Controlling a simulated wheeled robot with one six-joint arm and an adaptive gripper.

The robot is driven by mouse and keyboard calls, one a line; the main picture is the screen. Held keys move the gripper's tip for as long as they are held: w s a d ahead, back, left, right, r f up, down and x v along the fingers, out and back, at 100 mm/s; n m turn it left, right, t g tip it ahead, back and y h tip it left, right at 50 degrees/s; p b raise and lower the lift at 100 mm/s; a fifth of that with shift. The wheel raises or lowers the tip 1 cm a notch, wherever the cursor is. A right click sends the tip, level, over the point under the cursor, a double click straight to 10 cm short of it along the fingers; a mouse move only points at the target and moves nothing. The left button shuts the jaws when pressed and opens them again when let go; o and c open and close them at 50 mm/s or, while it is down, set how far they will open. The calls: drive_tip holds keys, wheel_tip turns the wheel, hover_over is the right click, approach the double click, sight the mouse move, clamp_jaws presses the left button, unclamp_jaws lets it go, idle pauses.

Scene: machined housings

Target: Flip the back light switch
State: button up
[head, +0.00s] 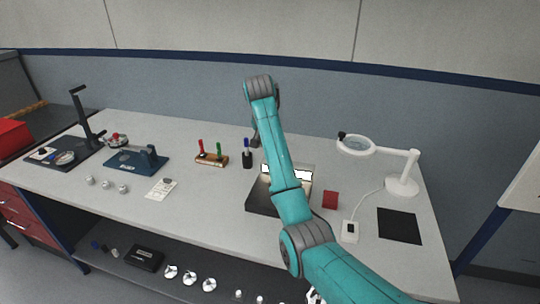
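A small white switch box (349,231) with a dark spot on top lies on the right half of the bench. A thin white cable runs from it towards the magnifier lamp (402,187). A dark box with a bright lit panel (302,175) stands mid-bench, partly hidden by my arm. I cannot tell which of these carries the back light switch, or whether a switch is on or off. My arm rises from the bottom right across the bench and bends down at the back. My gripper is hidden behind the arm.
A red square block (330,199) and a black mat (399,225) lie near the switch box. A wooden pen rack (211,159), a dark cup with a blue pen (247,158) and a blue fixture (135,161) stand further left.

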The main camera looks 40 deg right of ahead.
drive_tip(key=x, duration=0.8)
drive_tip(key=shift+w+d+f, duration=0.1)
drive_tip(key=shift+d+f, duration=0.05)
drive_tip(key=shift+f, duration=0.15)
